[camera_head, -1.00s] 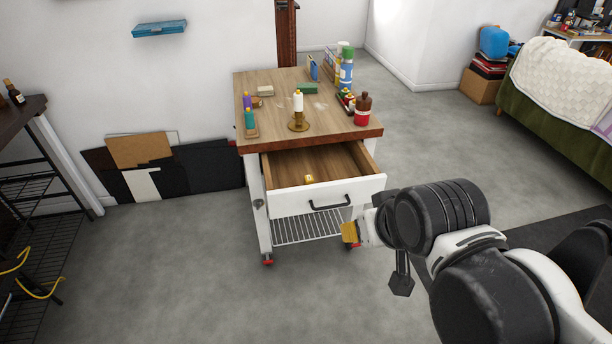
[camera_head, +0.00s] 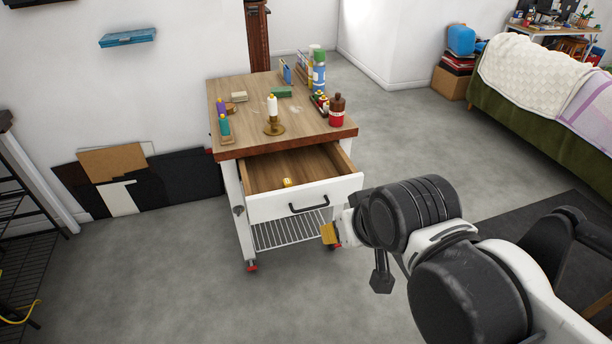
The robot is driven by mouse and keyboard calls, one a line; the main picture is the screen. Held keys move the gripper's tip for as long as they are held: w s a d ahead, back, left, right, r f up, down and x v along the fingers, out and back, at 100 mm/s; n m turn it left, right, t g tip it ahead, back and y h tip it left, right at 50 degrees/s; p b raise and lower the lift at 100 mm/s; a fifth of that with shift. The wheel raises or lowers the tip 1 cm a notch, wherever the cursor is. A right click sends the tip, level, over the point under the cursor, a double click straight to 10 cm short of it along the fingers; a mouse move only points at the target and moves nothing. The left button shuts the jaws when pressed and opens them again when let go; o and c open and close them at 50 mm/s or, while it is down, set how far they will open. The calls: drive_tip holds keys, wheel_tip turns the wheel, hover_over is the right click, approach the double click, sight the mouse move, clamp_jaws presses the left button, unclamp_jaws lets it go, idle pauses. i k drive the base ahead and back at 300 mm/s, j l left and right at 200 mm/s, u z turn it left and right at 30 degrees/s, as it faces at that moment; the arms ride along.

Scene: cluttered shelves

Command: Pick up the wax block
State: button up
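I cannot tell for sure which thing is the wax block. A small pale block (camera_head: 239,96) lies near the back left of the wooden tabletop, and a green block (camera_head: 281,92) lies to its right. A small yellow thing (camera_head: 287,182) sits in the open drawer, near its front. My gripper (camera_head: 331,234) is at the end of my arm, just below and in front of the drawer's right side. A yellow piece shows there; I cannot tell whether it is part of my gripper. The fingers are mostly hidden by my arm, and their opening does not show.
The tabletop (camera_head: 246,115) also holds a white candle on a brass holder (camera_head: 273,112), a red-brown bottle (camera_head: 337,110) and several bottles behind. The open drawer (camera_head: 302,198) juts forward. Dark boards lean on the wall at left. Grey floor in front is free.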

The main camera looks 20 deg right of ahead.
sight(287, 182)
drive_tip(key=i+j+z, duration=0.5)
drive_tip(key=j+z, duration=0.25)
drive_tip(key=i+j+z, duration=0.2)
drive_tip(key=j+z, duration=0.2)
